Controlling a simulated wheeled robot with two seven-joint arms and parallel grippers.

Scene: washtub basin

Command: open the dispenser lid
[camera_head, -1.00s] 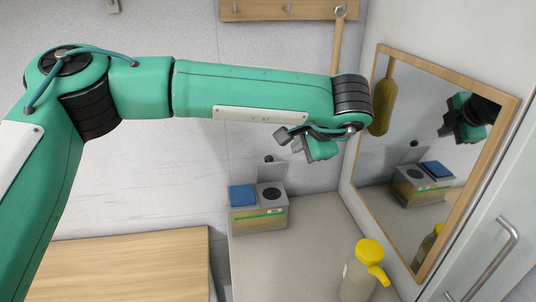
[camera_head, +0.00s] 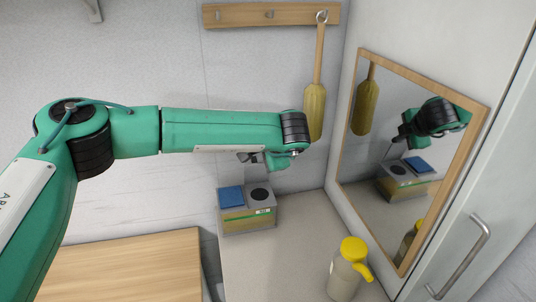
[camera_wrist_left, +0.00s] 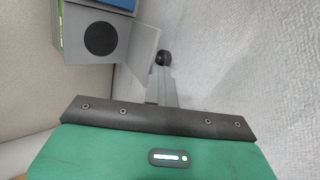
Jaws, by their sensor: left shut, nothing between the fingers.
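The dispenser (camera_head: 247,218) is a grey-topped box with a yellowish front and green stripe, on the counter against the back wall. A blue pad sits on its left half and a dark round opening shows on its right. The grey lid (camera_wrist_left: 140,50) stands raised beside the opening in the left wrist view, with a round black knob (camera_wrist_left: 163,57). My left gripper (camera_head: 246,158) is shut and empty, above and behind the dispenser. In the wrist view its fingertips (camera_wrist_left: 162,70) are at the knob; contact is unclear. In the head view my gripper partly hides the lid area. My right gripper is out of view.
A mirror (camera_head: 364,52) on the right wall reflects the dispenser and my arm. A yellow-capped bottle (camera_head: 346,270) stands at the front right of the counter (camera_head: 290,235). An olive brush (camera_head: 315,105) hangs from a wooden rack (camera_head: 240,16). A wooden surface (camera_head: 120,268) lies at left.

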